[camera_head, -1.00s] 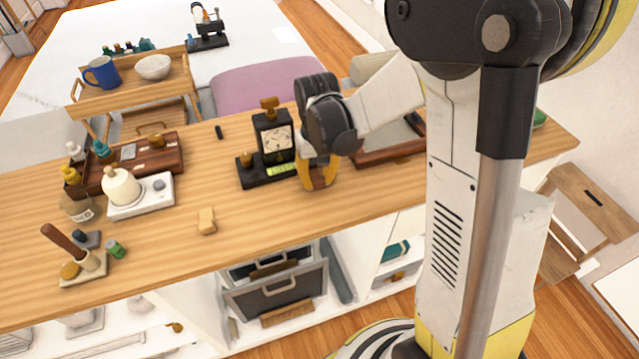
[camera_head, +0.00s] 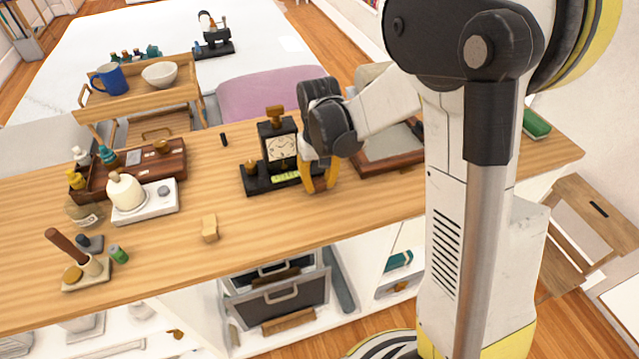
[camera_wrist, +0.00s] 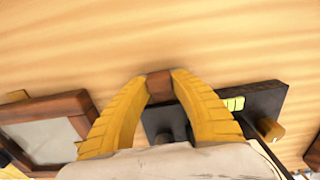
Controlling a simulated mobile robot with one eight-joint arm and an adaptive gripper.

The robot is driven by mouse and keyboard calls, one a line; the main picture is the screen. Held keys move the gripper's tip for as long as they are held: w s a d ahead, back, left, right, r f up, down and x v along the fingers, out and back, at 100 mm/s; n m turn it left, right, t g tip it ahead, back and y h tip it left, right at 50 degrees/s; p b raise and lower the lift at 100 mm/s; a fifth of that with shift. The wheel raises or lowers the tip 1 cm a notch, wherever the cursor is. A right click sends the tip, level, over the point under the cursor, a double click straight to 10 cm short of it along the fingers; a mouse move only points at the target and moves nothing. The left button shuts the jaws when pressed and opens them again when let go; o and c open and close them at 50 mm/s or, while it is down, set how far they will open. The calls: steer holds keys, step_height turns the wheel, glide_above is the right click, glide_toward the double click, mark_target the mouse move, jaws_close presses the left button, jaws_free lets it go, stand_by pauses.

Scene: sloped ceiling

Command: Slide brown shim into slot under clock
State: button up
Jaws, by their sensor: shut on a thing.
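The clock (camera_head: 282,148) stands upright on a black base (camera_head: 262,187) with a yellow-green strip, on the wooden counter. In the wrist view, part of the black base (camera_wrist: 268,98) and the strip (camera_wrist: 233,103) show right of my gripper. My gripper (camera_head: 319,189) has yellow fingers and is low at the right end of the base. In the wrist view, my gripper (camera_wrist: 159,86) is shut on the brown shim (camera_wrist: 159,84), a small block between the fingertips. The slot under the clock is not clearly visible, and I cannot tell whether the shim touches the base.
A wood-framed panel (camera_head: 368,168) lies close to the right of my gripper. A small tan block (camera_head: 210,228) lies at the front left, with clear counter around it. A white scale-like stand (camera_head: 150,205) and a wooden box (camera_head: 172,160) are farther left.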

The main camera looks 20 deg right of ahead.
steer(key=shift+w, duration=0.85)
steer(key=o, duration=0.9)
steer(key=shift+r, duration=0.1)
step_height(320, 180, up, 12)
steer(key=s+r+t, duration=0.1)
steer(key=s+t, duration=0.2)
steer(key=s, duration=0.6)
steer(key=s+r+t, duration=0.2)
steer(key=s+t, duration=0.2)
steer(key=s, duration=0.4)
steer(key=shift+s+r, duration=0.3)
steer(key=shift+s, duration=0.1)
